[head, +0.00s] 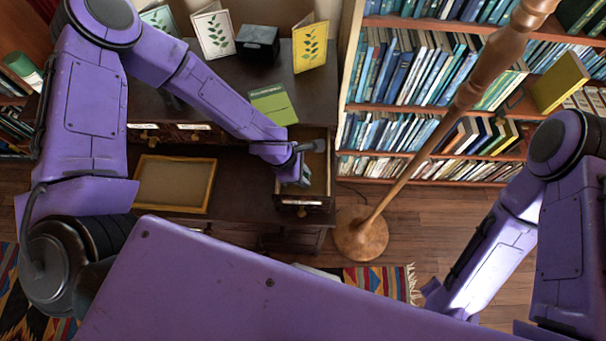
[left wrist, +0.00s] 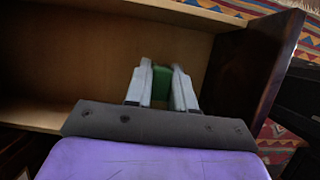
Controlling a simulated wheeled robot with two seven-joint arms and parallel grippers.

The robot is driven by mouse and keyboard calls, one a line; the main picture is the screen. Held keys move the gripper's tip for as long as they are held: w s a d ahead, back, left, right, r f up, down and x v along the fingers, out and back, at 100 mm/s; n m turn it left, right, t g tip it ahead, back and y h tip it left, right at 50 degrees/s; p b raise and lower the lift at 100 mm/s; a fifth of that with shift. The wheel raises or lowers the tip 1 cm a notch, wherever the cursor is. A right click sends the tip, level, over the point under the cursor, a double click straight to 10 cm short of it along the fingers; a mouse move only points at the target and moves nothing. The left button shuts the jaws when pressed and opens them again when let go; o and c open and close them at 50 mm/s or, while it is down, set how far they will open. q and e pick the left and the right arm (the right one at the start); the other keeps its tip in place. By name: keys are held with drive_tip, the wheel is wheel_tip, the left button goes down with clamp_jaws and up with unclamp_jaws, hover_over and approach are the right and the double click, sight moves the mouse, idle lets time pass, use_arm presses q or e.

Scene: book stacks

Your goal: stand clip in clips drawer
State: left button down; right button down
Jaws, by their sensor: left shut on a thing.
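The open drawer (head: 320,165) sticks out at the right end of the dark desk. My left gripper (head: 303,181) reaches down into it. In the left wrist view the left gripper (left wrist: 160,69) is shut on a green clip (left wrist: 161,84), which sits between its two grey fingers. The drawer's pale wooden interior (left wrist: 75,60) surrounds the fingers, with a dark side wall at right. Whether the clip touches the drawer floor I cannot tell. In the head view the clip is hard to make out. My right arm shows at right; its gripper is out of sight.
A framed tan board (head: 175,184) lies left of the drawer. A green booklet (head: 273,104), leaf-print cards (head: 310,48) and a black box (head: 258,43) are on the desk. A wooden floor stand (head: 362,233) rises right of the drawer, before bookshelves.

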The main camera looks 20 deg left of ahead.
use_arm(q)
drive_tip(key=c, duration=1)
unclamp_jaws()
drive_tip(key=shift+s, duration=0.1)
drive_tip(key=shift+o, duration=0.2)
drive_tip(key=shift+r, duration=0.1)
drive_tip(key=p+v, duration=0.6)
drive_tip(key=v, duration=0.7)
drive_tip(key=shift+p, duration=0.3)
drive_tip(key=shift+d+r, duration=0.1)
drive_tip(key=shift+d, duration=0.1)
